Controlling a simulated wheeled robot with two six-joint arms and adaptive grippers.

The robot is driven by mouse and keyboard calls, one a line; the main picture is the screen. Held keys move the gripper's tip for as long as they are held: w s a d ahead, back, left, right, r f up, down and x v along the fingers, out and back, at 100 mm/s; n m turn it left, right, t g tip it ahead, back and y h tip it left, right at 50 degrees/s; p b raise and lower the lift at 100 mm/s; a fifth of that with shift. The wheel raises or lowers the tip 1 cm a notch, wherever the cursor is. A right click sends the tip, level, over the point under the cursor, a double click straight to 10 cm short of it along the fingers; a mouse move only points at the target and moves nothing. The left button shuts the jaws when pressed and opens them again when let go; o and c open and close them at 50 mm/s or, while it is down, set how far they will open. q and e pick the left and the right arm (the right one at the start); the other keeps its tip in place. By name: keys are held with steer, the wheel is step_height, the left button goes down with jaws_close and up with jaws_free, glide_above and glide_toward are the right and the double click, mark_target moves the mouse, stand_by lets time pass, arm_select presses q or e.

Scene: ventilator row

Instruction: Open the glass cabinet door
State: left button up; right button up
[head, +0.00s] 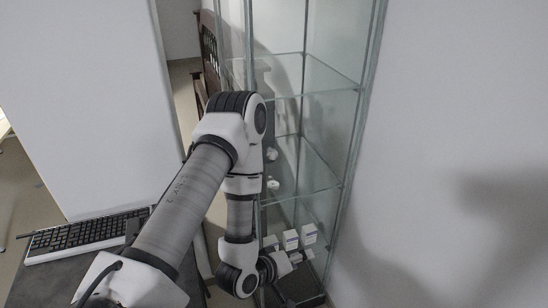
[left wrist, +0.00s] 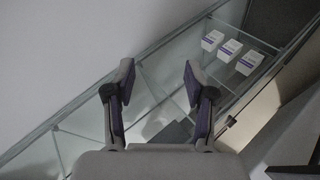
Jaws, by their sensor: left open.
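The glass cabinet (head: 352,150) stands upright ahead of me, with a thin metal frame and clear shelves. I cannot tell its door panel apart from the other glass, nor see a handle or how far the door stands open. My left arm reaches across the cabinet's left side in the head view, with its wrist low by the lower shelves. The left gripper (left wrist: 158,78) shows in the left wrist view with its two fingers apart and nothing between them. Glass and frame lie beyond the fingers; contact cannot be told. My right gripper is not in view.
Small white boxes (head: 291,240) stand low in the cabinet; they also show in the left wrist view (left wrist: 230,49). A keyboard (head: 85,235) lies on a dark desk at left. A wooden chair (head: 209,50) is behind. A white wall borders the cabinet's right.

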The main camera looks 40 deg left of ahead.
arm_select(q)
steer(key=w+a+r+n+t+y+p, duration=0.1)
steer(key=w+a+r+n+t+y, duration=0.1)
steer(key=a+r+n, duration=0.3)
steer(key=w+a+r+n+t+y+p, duration=0.1)
steer(key=a+r+t, duration=0.1)
steer(key=a+r, duration=0.35)
steer(key=n+t+y+p, duration=0.1)
steer(key=n+t+y, duration=0.1)
steer(key=n+y, duration=0.2)
glide_toward(271, 157)
steer(key=x, duration=0.3)
steer(key=p+x, duration=0.1)
steer(key=x, duration=0.6)
steer(key=shift+w+r, duration=0.1)
steer(key=shift+w, duration=0.05)
steer(key=shift+w+a, duration=0.2)
steer(key=shift+w, duration=0.1)
jaws_close()
